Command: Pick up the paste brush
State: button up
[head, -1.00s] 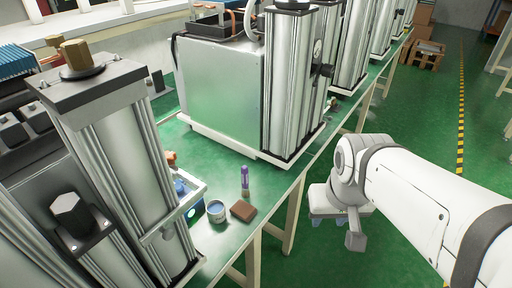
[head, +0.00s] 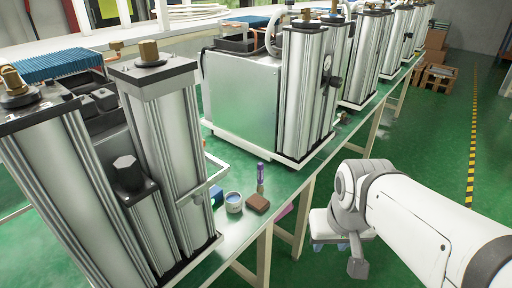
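The paste brush (head: 260,174), a thin thing with a purple handle and a brownish lower end, is on the green bench beside a small tub. I cannot tell whether it stands or lies. My gripper (head: 331,246) hangs at the end of my white arm, right of the bench edge and over the floor. Two small bluish fingertips show apart beneath its grey body, with nothing seen between them. It is well clear of the brush.
Tall metal columns (head: 160,140) stand close on the left, and a large silver box (head: 242,100) stands behind.

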aim_at(260, 187)
jog(key=i, duration=0.85)
jog(key=z, duration=0.05)
